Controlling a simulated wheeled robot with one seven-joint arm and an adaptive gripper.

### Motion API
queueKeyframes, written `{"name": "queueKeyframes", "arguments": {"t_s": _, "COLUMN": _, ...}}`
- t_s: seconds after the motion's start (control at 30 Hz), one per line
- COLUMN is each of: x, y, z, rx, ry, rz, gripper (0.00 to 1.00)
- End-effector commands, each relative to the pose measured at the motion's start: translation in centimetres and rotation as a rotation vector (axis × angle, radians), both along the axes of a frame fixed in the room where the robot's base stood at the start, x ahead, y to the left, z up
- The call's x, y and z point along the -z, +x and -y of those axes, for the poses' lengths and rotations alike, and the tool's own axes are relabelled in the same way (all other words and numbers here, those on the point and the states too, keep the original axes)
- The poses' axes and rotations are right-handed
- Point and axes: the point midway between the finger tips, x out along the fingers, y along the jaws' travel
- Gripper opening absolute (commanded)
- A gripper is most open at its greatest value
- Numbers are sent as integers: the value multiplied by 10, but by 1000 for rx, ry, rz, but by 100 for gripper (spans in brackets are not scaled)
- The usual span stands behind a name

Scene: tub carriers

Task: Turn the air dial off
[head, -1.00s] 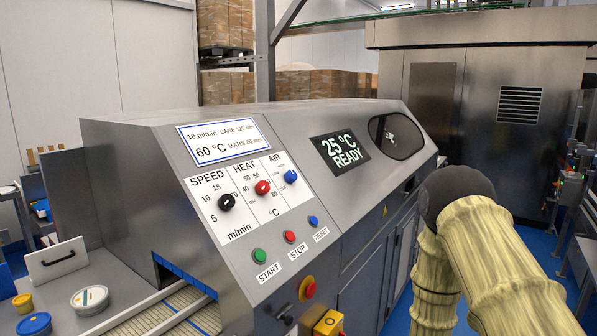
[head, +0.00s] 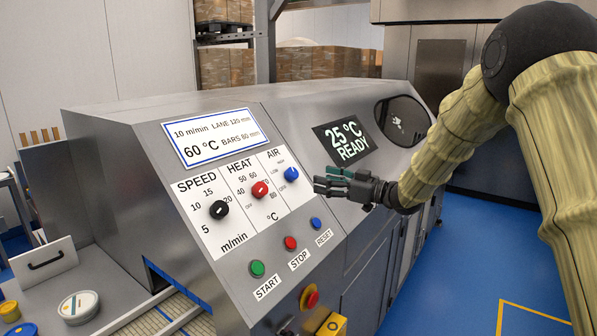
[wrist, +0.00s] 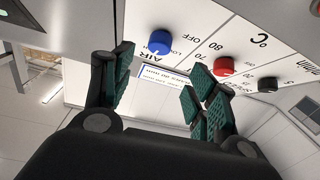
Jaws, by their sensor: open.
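The blue air dial (head: 291,174) sits at the upper right of the white control panel, under the word AIR. It also shows in the wrist view (wrist: 160,42), just beyond and between my fingertips, with the word OFF printed beside it. The dial's pointer setting is too small to tell. My gripper (head: 328,181) is in front of the panel, just right of the air dial, with fingers pointing left toward it. In the wrist view its green-padded fingers (wrist: 158,82) are apart with nothing between them, and it appears clear of the dial.
The red heat dial (head: 260,190) and black speed dial (head: 218,209) sit left of the air dial. Below are the green start (head: 257,268), red stop (head: 290,242) and blue reset (head: 316,223) buttons. A display (head: 342,142) reads 25 °C READY. Blue floor at right is free.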

Motion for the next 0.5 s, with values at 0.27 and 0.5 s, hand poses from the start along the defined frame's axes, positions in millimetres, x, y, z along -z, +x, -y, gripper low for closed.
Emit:
{"name": "queueKeyframes", "arguments": {"t_s": 0.27, "x": -3, "y": 21, "z": -28, "rx": 6, "ry": 0, "rz": -1, "gripper": 58}}
{"name": "queueKeyframes", "arguments": {"t_s": 0.5, "x": -2, "y": 41, "z": -60, "rx": 5, "ry": -1, "rz": 0, "gripper": 58}}
